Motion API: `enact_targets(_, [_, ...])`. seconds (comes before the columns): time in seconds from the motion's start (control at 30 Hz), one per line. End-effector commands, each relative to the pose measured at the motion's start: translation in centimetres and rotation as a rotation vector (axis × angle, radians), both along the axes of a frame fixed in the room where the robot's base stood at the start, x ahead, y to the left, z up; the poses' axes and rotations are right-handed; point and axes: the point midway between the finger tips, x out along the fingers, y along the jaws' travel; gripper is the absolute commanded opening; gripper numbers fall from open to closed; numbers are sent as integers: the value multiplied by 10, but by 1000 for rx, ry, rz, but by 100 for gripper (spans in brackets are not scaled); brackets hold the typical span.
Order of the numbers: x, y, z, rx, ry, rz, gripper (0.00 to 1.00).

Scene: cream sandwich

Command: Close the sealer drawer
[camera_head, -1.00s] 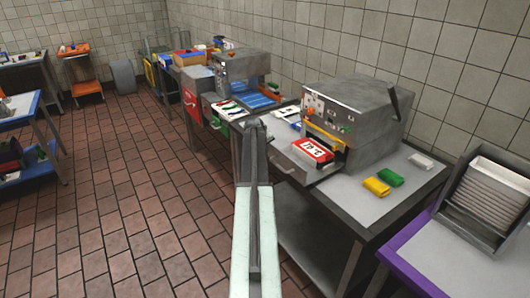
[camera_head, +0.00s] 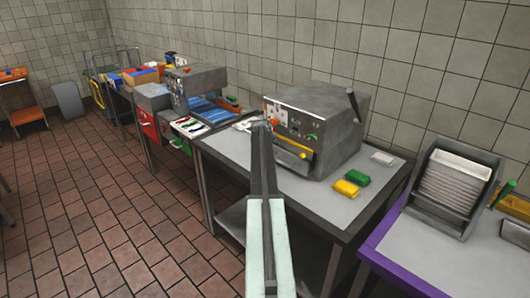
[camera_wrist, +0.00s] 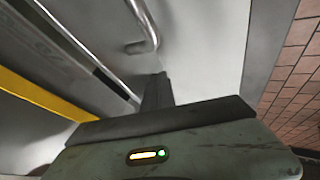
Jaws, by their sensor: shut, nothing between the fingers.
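The sealer (camera_head: 318,118) is a grey box-shaped machine on a steel table. Its front has a yellow bar (camera_head: 296,149) and small controls. The drawer no longer sticks out in the head view; its front looks flush or nearly so, partly hidden by my arm. No red pack shows. My gripper (camera_head: 261,128) is shut and empty, at the left end of the sealer's front. In the wrist view its fingertips (camera_wrist: 157,84) are close to a grey surface, below a bent metal handle (camera_wrist: 147,28). I cannot tell if they touch.
A yellow block (camera_head: 345,188) and a green block (camera_head: 356,176) lie right of the sealer, with a white block (camera_head: 382,158) behind. A slotted rack (camera_head: 450,185) stands on a purple-edged table at right. Another machine (camera_head: 198,85) stands at left. The tiled floor is open at left.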

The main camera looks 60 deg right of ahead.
Motion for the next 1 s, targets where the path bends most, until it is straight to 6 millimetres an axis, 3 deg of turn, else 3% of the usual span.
enact_targets(0.53, [21, 18, 0, 0, 0, 26, 0])
enact_targets(0.77, [26, 54, -1, 1, 1, 27, 0])
enact_targets(1.0, [7, 88, 60, 0, 0, 24, 0])
